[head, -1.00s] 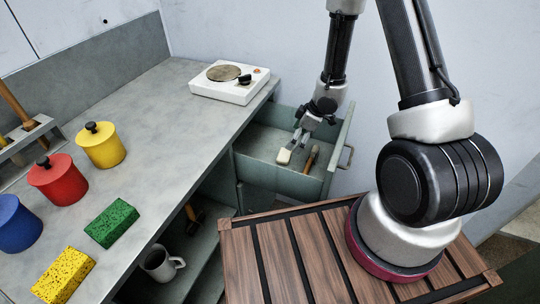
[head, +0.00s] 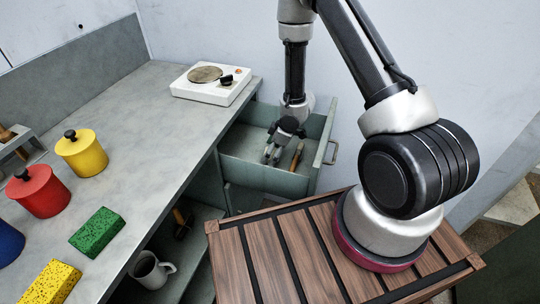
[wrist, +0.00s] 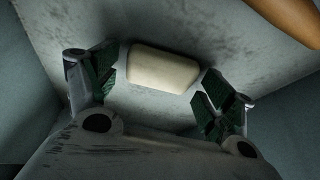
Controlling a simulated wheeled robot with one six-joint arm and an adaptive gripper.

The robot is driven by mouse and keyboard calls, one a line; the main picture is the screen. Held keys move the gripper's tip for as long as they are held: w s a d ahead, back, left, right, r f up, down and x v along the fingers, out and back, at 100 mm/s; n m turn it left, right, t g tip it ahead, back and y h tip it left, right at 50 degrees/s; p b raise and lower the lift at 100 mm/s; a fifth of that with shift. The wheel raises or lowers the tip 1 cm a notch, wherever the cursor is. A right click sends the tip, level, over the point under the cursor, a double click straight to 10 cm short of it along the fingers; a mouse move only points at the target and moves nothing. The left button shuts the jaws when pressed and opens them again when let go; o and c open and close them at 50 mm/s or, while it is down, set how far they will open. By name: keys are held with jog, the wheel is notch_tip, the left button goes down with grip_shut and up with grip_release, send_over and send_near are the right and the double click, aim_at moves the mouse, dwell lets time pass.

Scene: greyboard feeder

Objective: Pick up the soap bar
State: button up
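The cream soap bar (wrist: 163,69) lies on the grey floor of the open drawer (head: 262,179) in the wrist view. My gripper (wrist: 164,80) is open, one dark green finger pad on each side of the soap bar. The left pad is close to the soap bar's left end and the right pad is near its lower right corner; I cannot tell whether either touches. In the head view my gripper (head: 272,155) reaches down into the drawer and I cannot make out the soap bar beneath it.
A brown wooden-handled item (head: 297,154) lies right of my gripper in the drawer; its handle (wrist: 289,19) shows in the wrist view. Drawer walls surround the gripper. A white hotplate (head: 214,84) stands on the counter (head: 165,130) above left. A mug (head: 151,270) stands on a lower shelf.

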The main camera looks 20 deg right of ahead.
jog(key=c, duration=0.6)
jog(key=shift+r, duration=0.15)
